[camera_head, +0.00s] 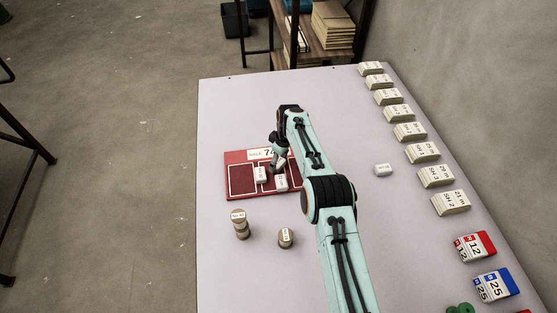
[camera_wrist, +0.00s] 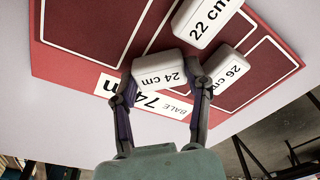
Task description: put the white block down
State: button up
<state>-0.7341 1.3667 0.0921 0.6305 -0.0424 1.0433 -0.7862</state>
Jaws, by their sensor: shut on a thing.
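My gripper (camera_head: 276,164) is over the red board (camera_head: 236,158) near its "BALE 74" label. In the wrist view its fingers (camera_wrist: 162,80) are shut on a white block marked 24 cm (camera_wrist: 157,68), one at each end. I cannot tell whether this block touches the board. A white block marked 22 cm (camera_wrist: 206,20) lies on the board close by. Another marked 26 cm (camera_wrist: 230,70) lies beside the right finger. In the head view two white blocks show on the board, one left (camera_head: 261,175) and one nearer (camera_head: 281,183); the gripper mostly hides the held one.
A lone white block (camera_head: 383,169) lies on the table right of my arm. Two cylinders (camera_head: 240,224) (camera_head: 286,238) stand in front of the board. Labelled stacks (camera_head: 423,152) and red and blue blocks (camera_head: 496,285) line the right edge. The table's far left (camera_head: 232,108) is clear.

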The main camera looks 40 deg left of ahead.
jog(key=shift+f, duration=0.1)
jog(key=o, duration=0.7)
jog(key=shift+c, duration=0.2)
